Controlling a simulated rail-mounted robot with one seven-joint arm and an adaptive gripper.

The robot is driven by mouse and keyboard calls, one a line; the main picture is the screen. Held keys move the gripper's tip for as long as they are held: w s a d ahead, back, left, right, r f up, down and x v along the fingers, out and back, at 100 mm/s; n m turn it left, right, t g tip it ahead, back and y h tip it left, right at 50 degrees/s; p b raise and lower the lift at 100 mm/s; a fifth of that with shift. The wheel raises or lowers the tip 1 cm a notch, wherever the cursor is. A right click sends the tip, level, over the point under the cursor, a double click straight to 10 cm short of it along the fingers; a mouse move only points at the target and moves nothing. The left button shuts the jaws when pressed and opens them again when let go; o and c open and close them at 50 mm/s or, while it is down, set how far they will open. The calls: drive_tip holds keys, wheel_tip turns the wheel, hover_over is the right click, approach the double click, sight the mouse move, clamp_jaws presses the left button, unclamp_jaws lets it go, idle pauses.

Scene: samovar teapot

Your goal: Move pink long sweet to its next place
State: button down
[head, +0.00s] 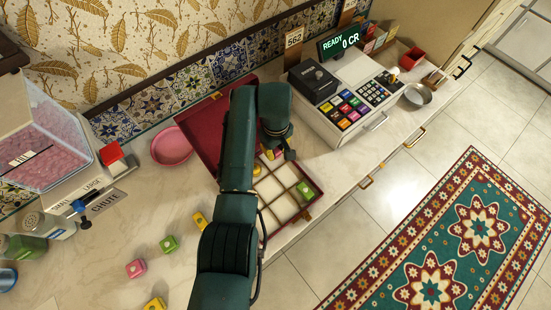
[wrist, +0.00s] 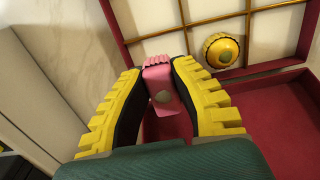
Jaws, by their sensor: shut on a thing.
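The pink long sweet (wrist: 160,88) is between the yellow-padded fingers of my gripper (wrist: 157,72) in the wrist view. The fingers are shut on it, and its ridged end points away from me. The sweet is over the red box near its edge; its exact height cannot be told. The box (head: 268,190) has gold dividers and pale compartments. In the head view my arm hides much of the box and most of the gripper. A yellow round sweet (wrist: 223,50) sits in a compartment right of the held sweet. A green sweet (head: 307,191) lies in a right-hand compartment.
The box's red lid (head: 204,132) stands open behind it. A pink plate (head: 172,146) is to its left. Loose pink (head: 135,268), green (head: 168,244) and yellow (head: 155,303) sweets lie on the counter. A cash register (head: 345,100) stands close on the right.

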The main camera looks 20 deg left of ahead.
sight(276, 157)
drive_tip(key=shift+w+f+b, duration=0.1)
drive_tip(key=shift+f+b, duration=0.35)
drive_tip(key=shift+f, duration=1.75)
drive_tip(key=shift+f, duration=0.15)
drive_tip(key=c, duration=1.3)
unclamp_jaws()
